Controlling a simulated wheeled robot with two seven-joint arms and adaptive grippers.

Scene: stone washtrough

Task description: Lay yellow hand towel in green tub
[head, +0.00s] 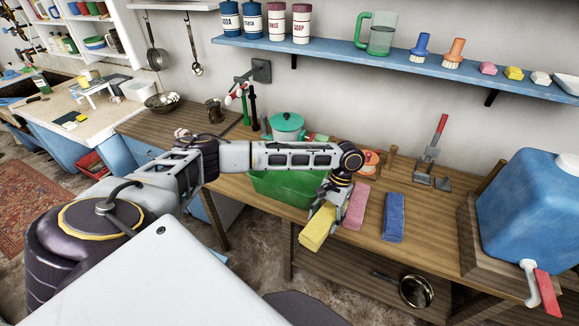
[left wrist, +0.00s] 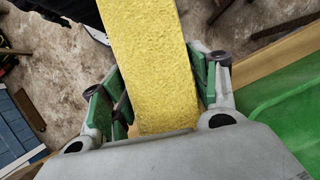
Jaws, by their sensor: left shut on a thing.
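The yellow hand towel (head: 318,227) is a folded yellow block in the head view. My left gripper (head: 329,205) is shut on it at the front edge of the table. In the left wrist view the yellow towel (left wrist: 155,65) sits between the two green-padded fingers of my left gripper (left wrist: 160,95). The green tub (head: 275,190) stands on the table just left of the gripper, partly hidden behind my left arm. Its green side also shows at the right of the left wrist view (left wrist: 285,110). My right gripper is not in view.
A pink towel (head: 356,206) and a blue towel (head: 394,218) lie right of the gripper. A teal lidded pot (head: 286,127) stands behind my arm. A blue water container (head: 535,205) stands at the far right. Bare tabletop (head: 430,230) lies between it and the blue towel.

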